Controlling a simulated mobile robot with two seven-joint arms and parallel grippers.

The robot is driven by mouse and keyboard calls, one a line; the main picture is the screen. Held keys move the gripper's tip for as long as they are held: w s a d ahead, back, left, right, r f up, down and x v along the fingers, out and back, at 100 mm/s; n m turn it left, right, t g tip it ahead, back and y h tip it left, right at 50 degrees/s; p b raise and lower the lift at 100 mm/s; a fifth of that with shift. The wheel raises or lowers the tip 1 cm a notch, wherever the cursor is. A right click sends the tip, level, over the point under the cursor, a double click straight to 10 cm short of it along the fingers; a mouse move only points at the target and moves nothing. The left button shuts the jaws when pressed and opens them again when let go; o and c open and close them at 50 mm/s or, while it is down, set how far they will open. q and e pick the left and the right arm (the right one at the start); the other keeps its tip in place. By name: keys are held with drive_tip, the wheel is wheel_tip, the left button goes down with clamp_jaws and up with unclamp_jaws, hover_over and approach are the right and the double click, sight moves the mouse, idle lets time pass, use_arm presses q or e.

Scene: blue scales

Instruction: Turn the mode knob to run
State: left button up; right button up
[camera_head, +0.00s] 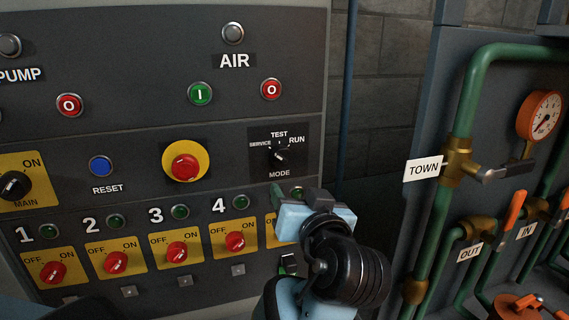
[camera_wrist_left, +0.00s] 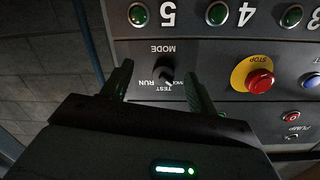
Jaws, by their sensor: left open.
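The black mode knob (camera_head: 280,154) sits on a dark plate at the right of the panel, under the labels SERVICE, TEST and RUN. In the left wrist view the knob (camera_wrist_left: 166,75) appears upside down, with its pale pointer mark toward the SERVICE/TEST side rather than RUN; the exact setting is small to read. My left gripper (camera_wrist_left: 158,70) is open, its two fingers on either side of the knob in that view, with no contact visible. In the head view my left wrist is below and right of the knob, and its fingers are mostly hidden. My right gripper is out of view.
A red stop button (camera_head: 184,166) on a yellow ring and a blue reset button (camera_head: 101,166) lie left of the knob. Red switches (camera_head: 176,252) line the lower panel. Green pipes (camera_head: 462,110) and an orange gauge (camera_head: 540,113) stand at right, past a gap.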

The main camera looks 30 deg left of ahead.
sight(284, 163)
use_arm(q)
drive_tip(key=shift+n+y, duration=0.5)
drive_tip(key=shift+y, duration=0.1)
drive_tip(key=shift+w+a+r, duration=0.55)
drive_tip(key=shift+w+a, duration=0.2)
drive_tip(key=shift+a, duration=0.2)
drive_tip(key=shift+w+a+r, duration=0.5)
drive_tip(key=shift+w+a, duration=0.3)
drive_tip(key=shift+a, duration=0.15)
drive_tip(key=shift+w+a+r, duration=0.55)
drive_tip(key=shift+w+a, duration=0.2)
drive_tip(key=shift+a, duration=0.2)
drive_tip(key=c, duration=1)
